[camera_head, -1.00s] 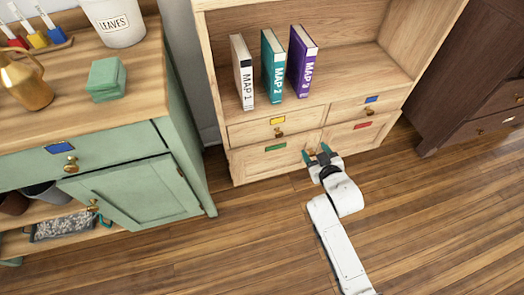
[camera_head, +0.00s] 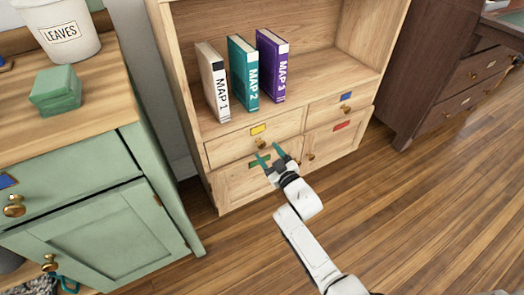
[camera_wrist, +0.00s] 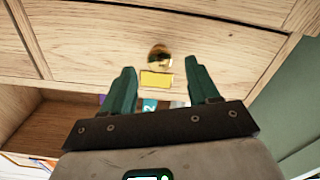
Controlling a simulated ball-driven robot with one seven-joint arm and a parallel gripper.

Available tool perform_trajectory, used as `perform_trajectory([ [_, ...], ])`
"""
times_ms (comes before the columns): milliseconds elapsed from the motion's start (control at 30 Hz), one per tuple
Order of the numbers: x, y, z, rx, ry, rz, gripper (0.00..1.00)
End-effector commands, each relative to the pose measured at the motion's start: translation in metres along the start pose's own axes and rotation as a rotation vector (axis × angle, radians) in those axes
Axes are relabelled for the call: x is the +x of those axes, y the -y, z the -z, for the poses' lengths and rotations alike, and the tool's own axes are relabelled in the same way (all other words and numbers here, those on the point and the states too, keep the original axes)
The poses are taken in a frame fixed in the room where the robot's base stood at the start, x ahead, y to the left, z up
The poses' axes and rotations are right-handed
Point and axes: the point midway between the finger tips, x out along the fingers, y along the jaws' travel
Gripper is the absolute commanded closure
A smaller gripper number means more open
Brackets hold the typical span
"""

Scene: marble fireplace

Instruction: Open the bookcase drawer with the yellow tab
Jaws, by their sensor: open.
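The bookcase drawer (camera_head: 228,150) with the yellow tab (camera_head: 258,129) is closed, at the upper left of the bookcase's lower section. Its brass knob (camera_wrist: 159,57) and yellow tab (camera_wrist: 156,79) show plainly in the wrist view. My gripper (camera_head: 270,152) is open and empty in front of this drawer, its teal fingers pointing at the front. In the wrist view the knob lies ahead, between the lines of the two fingers (camera_wrist: 160,73). I cannot tell how far the fingertips are from it.
A drawer with a blue tab (camera_head: 346,96) is to the right. Compartments with green (camera_head: 260,162) and red (camera_head: 341,126) tabs are below. Several map books (camera_head: 243,75) stand on the shelf above. A green cabinet (camera_head: 110,232) stands at left; the wooden floor at right is clear.

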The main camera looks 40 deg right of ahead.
Motion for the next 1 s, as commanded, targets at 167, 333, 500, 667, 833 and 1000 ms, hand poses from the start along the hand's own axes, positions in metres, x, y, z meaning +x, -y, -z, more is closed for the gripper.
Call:
perform_trajectory([
  [167, 0.028, 0.001, -0.003, 0.0, -0.001, 0.001, 0.4],
  [333, 0.041, 0.001, -0.001, 0.0, 0.0, 0.001, 0.4],
  [500, 0.044, 0.001, 0.0, 0.001, 0.001, 0.001, 0.4],
  [667, 0.044, 0.001, 0.0, 0.001, 0.001, 0.001, 0.4],
  [833, 0.044, 0.001, 0.0, 0.001, 0.001, 0.001, 0.55],
  [1000, 0.044, 0.001, 0.0, 0.001, 0.001, 0.001, 0.72],
])
